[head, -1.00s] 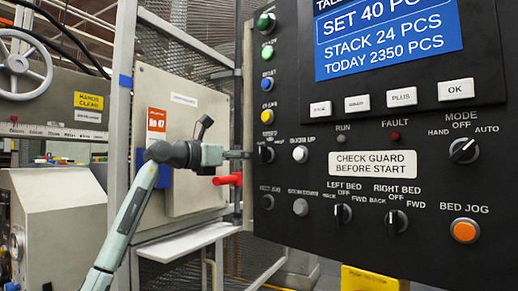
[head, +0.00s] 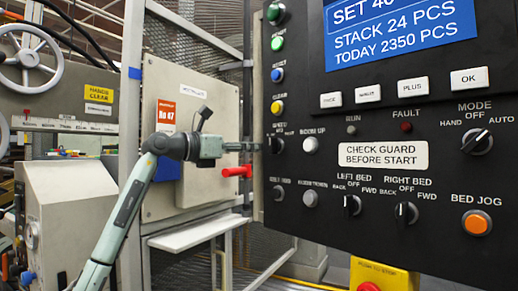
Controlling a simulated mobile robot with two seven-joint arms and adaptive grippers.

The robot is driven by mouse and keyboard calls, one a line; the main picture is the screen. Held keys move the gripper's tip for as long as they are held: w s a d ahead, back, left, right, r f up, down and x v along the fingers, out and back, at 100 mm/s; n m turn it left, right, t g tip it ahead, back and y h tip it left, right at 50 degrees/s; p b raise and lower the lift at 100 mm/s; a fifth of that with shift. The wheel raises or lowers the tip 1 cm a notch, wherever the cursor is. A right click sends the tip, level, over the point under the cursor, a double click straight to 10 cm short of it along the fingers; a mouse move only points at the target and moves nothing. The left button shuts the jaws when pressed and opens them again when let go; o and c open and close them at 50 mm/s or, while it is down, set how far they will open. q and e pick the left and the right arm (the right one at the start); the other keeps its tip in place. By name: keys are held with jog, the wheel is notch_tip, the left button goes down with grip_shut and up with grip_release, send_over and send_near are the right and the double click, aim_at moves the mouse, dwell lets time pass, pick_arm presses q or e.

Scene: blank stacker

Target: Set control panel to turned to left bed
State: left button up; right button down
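The black control panel (head: 330,240) fills the right half of the head view. It carries a left bed knob (head: 351,205), a right bed knob (head: 406,213) and a mode knob (head: 478,142). At its left edge are a small upper selector knob (head: 276,145) and a lower one (head: 279,194), with labels too small to read surely. My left gripper (head: 257,146) points right at the upper selector knob, its fingertips at or just short of it. Contact and finger spread cannot be made out. My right gripper is out of view.
A red handle (head: 236,171) sticks out just below my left gripper. A grey cabinet door (head: 205,110) and a small shelf (head: 198,234) stand behind the arm. Round buttons (head: 278,43) line the panel's left edge. A yellow box (head: 385,276) sits below the panel.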

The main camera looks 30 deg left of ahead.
pick_arm(q)
jog(key=v, duration=0.9)
jog(key=shift+s+a, duration=0.1)
jog(key=shift+s, duration=0.05)
